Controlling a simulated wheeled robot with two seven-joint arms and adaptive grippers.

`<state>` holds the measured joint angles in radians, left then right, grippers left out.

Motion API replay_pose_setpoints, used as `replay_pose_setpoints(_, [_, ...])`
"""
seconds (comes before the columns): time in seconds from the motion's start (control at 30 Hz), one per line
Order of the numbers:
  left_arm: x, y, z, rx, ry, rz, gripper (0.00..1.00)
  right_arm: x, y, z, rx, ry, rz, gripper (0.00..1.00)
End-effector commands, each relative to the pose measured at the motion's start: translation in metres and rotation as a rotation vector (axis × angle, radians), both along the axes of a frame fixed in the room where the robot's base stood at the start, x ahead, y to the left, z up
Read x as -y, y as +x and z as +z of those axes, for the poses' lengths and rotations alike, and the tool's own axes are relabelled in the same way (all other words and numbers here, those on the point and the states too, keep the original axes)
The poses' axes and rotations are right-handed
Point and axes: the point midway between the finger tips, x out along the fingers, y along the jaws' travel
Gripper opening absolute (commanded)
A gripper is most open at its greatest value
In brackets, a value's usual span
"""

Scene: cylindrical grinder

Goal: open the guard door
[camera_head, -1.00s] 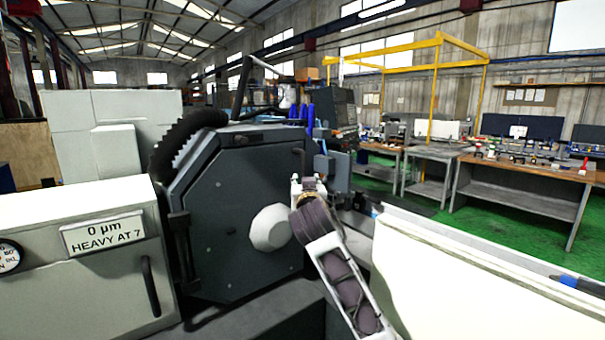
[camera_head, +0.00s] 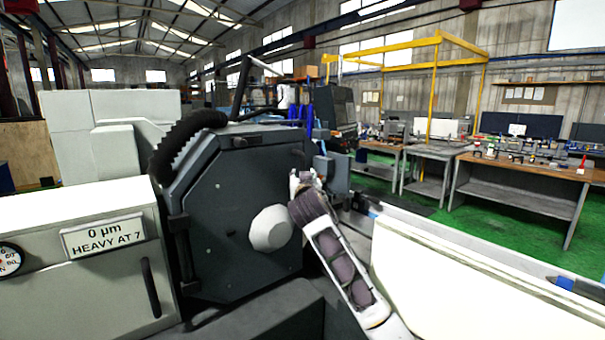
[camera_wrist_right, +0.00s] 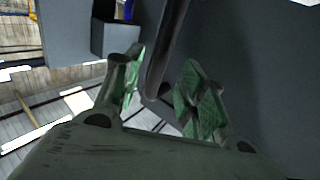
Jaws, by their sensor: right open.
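The guard door (camera_head: 225,215) is the dark grey panel with cut corners on the machine, and it looks closed. Its dark bar handle (camera_wrist_right: 166,48) runs down between the fingers in the right wrist view. My right gripper (camera_head: 303,180) is at the door's right edge, seen small at the end of my arm. In the right wrist view its green-padded fingers (camera_wrist_right: 165,95) are open, on either side of the handle's lower end, with visible space around the bar. I cannot tell whether either pad touches it. My left gripper is not in view.
A pale cabinet (camera_head: 100,280) with a gauge and its own black handle (camera_head: 150,287) stands left of the door. A ribbed black hose (camera_head: 185,138) arches over the door's upper left. A white machine cover (camera_head: 470,290) lies to the right. Workbenches (camera_head: 520,180) stand behind.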

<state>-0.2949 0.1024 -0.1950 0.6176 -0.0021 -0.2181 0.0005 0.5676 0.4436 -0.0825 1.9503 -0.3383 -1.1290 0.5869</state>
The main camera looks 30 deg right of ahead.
Motion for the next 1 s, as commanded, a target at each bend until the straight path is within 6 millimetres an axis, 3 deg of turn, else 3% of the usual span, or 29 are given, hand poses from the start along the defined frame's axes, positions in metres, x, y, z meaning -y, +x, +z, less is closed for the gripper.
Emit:
replay_pose_setpoints(0.6, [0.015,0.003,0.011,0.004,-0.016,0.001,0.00,0.026,0.046,0.001,0.000,0.000,0.000,0.41])
replay_pose_setpoints(1.0, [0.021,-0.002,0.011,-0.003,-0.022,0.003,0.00,0.030,0.053,0.000,0.000,0.001,0.000,0.41])
